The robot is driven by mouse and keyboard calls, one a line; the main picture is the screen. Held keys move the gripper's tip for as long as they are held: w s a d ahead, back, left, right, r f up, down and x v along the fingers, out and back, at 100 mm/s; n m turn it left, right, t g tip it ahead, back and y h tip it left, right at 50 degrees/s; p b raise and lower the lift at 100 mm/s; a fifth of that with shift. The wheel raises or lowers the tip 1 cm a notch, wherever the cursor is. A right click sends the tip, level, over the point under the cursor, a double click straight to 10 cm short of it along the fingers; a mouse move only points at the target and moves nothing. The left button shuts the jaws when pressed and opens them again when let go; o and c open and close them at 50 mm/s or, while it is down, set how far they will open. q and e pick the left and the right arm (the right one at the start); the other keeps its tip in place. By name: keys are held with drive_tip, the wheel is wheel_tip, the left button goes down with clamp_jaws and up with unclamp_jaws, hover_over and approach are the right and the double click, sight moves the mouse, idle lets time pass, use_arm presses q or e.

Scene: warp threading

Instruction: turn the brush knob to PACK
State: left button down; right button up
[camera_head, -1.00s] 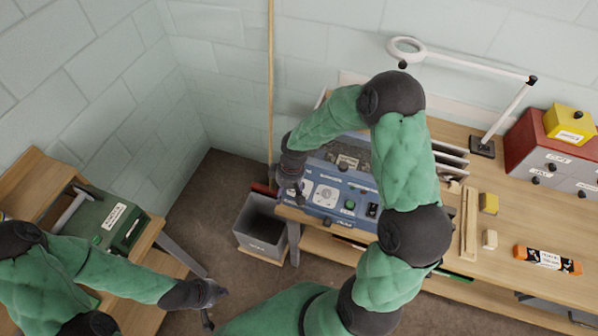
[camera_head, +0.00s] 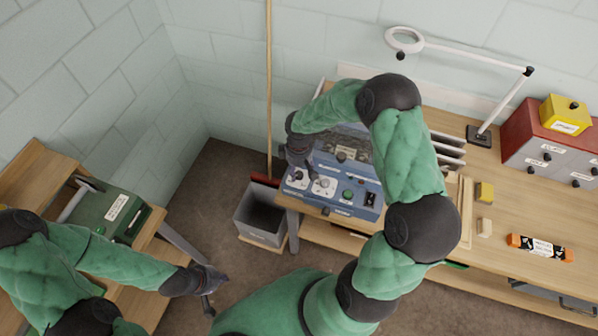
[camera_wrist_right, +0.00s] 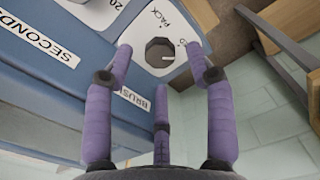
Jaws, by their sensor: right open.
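The brush knob (camera_wrist_right: 160,52) is a dark round knob on a white plate printed PACK in the right wrist view. A pale mark shows on its right side. A label beginning BRUSH (camera_wrist_right: 134,98) lies on the blue panel below it. My right gripper (camera_wrist_right: 160,47) is open, its purple fingers on either side of the knob; contact cannot be told. In the head view my right gripper (camera_head: 299,172) is over the left end of the blue control box (camera_head: 340,200). My left gripper (camera_head: 210,287) hangs over the floor, away from the box; its jaws are too small to read.
A grey bin (camera_head: 262,218) stands on the floor left of the workbench (camera_head: 490,210). A wooden pole (camera_head: 268,90) leans by the wall. A green machine (camera_head: 110,212) sits on the left table.

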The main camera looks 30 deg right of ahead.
sight(299, 176)
drive_tip(key=shift+f, duration=1.15)
clamp_jaws()
drive_tip(key=shift+n, duration=0.3)
drive_tip(key=n, duration=0.2)
drive_tip(key=shift+n, duration=0.4)
drive_tip(key=n, duration=0.2)
drive_tip(key=shift+n, duration=0.3)
drive_tip(key=n+p, duration=0.2)
drive_tip(key=n, duration=0.3)
drive_tip(key=shift+n, duration=0.4)
